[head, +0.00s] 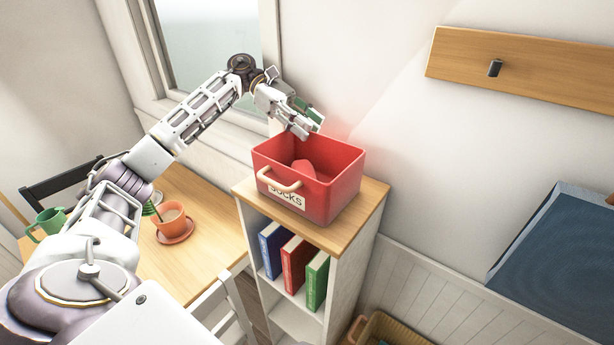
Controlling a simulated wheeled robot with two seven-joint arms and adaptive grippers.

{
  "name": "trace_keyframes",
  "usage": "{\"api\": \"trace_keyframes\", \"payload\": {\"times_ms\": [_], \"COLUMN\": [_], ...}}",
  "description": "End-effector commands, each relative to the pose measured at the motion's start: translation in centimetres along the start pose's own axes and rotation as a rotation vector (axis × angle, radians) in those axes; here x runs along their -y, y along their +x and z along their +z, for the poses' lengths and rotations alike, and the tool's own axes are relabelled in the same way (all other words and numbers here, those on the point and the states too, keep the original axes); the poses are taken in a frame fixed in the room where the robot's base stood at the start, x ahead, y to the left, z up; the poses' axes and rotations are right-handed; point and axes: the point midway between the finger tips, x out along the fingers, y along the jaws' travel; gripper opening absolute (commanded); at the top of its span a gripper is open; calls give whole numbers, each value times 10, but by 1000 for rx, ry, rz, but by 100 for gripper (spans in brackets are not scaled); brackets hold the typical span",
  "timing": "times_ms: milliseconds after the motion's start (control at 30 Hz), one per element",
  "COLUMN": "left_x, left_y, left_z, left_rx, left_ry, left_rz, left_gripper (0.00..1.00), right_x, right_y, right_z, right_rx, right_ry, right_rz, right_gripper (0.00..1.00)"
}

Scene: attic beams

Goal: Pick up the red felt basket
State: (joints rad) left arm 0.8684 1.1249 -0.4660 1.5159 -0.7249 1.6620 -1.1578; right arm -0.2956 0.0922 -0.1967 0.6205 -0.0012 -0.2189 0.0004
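The red felt basket (336,193) stands upright on the wooden top of a small white shelf unit. It has a light handle and a label reading "SOCKS" on its front side. Something red lies inside it. My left gripper (309,124) is just above the basket's far rim, reaching in from the left. Its fingers appear spread apart, with nothing seen between them. I cannot tell whether a fingertip touches the rim. My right gripper is not in view.
The shelf unit (375,203) holds blue, red and green books (294,264). Left of it is a wooden table (205,255) with an orange cup (171,222) on a saucer and a green mug (48,224). A wicker basket (390,331) is on the floor. A blue-topped piece (560,265) is at right.

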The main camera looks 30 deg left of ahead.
Motion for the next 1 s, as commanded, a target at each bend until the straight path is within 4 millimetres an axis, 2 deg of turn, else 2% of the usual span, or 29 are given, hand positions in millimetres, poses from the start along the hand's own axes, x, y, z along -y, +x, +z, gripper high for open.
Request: {"api": "trace_keyframes", "payload": {"times_ms": [367, 633, 800, 1000], "left_x": [0, 1, 0, 0], "left_y": [3, 27, 45, 52], "left_z": [0, 3, 3, 2], "left_rx": [-1, -1, -1, 0], "left_ry": [0, -1, -1, 0], "left_rz": [-2, -3, -2, -1], "left_gripper": [29, 29, 29, 29], "right_x": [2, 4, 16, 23], "right_y": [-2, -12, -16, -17], "right_z": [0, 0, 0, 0], "right_rx": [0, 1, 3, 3], "right_ry": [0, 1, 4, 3], "right_rz": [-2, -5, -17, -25], "right_gripper": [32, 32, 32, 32]}}
